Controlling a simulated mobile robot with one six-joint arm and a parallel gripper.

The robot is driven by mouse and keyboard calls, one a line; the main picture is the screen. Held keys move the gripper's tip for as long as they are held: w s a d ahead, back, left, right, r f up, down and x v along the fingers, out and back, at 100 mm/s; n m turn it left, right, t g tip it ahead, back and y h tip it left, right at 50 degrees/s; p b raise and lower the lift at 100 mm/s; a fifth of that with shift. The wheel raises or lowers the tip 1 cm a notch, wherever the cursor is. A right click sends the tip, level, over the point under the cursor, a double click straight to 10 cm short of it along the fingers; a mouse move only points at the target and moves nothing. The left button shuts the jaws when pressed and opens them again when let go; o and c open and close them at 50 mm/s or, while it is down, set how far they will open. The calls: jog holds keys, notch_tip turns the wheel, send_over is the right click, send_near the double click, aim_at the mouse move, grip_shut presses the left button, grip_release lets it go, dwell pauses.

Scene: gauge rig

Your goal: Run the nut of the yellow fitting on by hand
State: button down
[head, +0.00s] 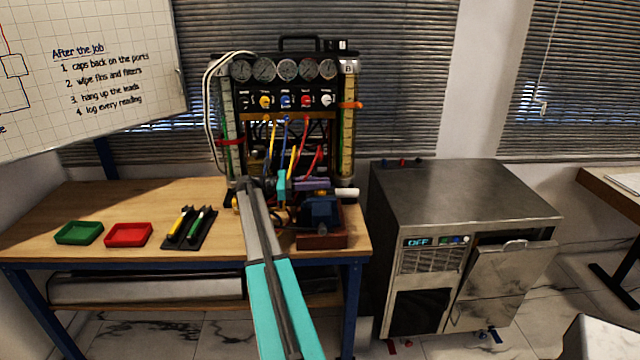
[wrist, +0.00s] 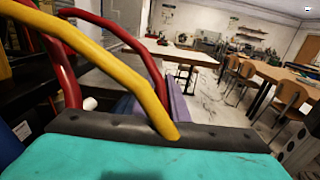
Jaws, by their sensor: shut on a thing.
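The gauge rig (head: 270,118) stands on the bench, with yellow, blue and red hoses hanging from its front. My gripper (head: 284,182) is low at the front of the rig, near the lower ends of the hoses. The yellow hose (head: 293,161) comes down to it. In the wrist view the yellow hose (wrist: 120,70) crosses from upper left and ends at the dark pad of my gripper (wrist: 165,138). My gripper is shut on the yellow fitting at this hose's end. The nut and its port are hidden behind the jaw.
Red hoses (wrist: 130,38) arch close beside my gripper. A blue vise-like block (head: 320,211) sits just right of it on the bench. Green (head: 79,233) and red (head: 128,235) trays and a dark tool holder (head: 190,231) lie to the left. A metal cabinet (head: 465,195) stands right.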

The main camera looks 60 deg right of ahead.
dwell(0.7)
jog(key=c, duration=1.7)
grip_release()
jog(key=shift+c, duration=0.2)
jog(key=b+v, duration=0.2)
jog(key=v, duration=1.1)
jog(key=shift+w+a+b, duration=0.2)
jog(key=shift+w+b, duration=0.15)
jog(key=shift+b, duration=0.05)
